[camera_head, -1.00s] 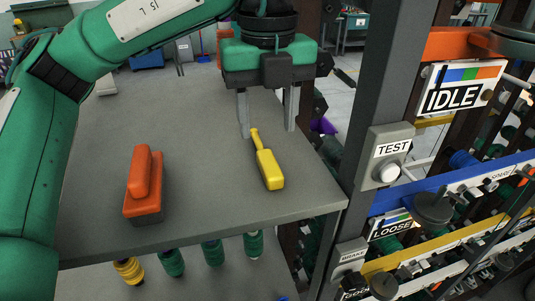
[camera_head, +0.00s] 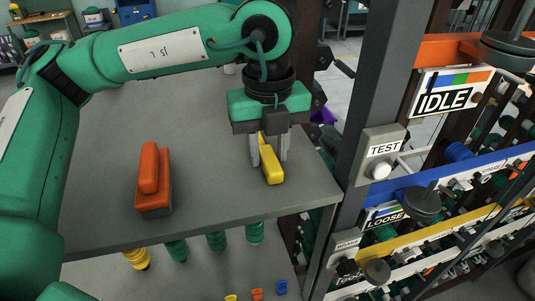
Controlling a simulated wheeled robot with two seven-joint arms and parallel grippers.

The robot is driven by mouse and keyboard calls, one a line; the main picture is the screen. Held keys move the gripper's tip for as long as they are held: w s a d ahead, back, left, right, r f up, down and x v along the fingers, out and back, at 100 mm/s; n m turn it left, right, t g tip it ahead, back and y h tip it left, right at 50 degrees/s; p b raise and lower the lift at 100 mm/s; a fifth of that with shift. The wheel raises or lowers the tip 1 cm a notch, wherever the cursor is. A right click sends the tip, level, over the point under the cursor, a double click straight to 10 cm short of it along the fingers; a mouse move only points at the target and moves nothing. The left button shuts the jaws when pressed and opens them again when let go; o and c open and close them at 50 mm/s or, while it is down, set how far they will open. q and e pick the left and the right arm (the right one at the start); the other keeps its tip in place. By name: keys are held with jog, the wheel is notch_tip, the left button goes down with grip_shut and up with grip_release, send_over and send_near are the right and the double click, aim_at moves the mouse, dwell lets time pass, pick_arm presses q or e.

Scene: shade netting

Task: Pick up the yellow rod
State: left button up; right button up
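The yellow rod (camera_head: 271,164) lies on the grey table top (camera_head: 110,190) near its right front corner. It has a thick near end and a thinner far end. My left gripper (camera_head: 269,158) points down over the far part of the rod. Its two fingers are apart, one on each side of the rod, and I cannot tell whether they touch it. The gripper body hides the far tip of the rod. My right gripper is not in view.
An orange brush-like block (camera_head: 152,180) stands on the table to the left. A dark post and a machine with a TEST button (camera_head: 381,170) and an IDLE sign (camera_head: 448,97) border the table on the right. Spools sit on a lower shelf.

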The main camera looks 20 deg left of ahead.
pick_arm(q)
grip_shut()
jog(key=shift+r, duration=0.15)
jog(key=shift+w+r+b, duration=0.1)
jog(key=shift+r+b, duration=0.3)
jog(key=shift+r, duration=0.25)
notch_tip(320, 180, up, 9)
jog(key=b, duration=0.3)
notch_tip(320, 180, up, 9)
send_over(269, 154)
jog(key=shift+a+r, duration=0.1)
jog(key=shift+r, duration=0.1)
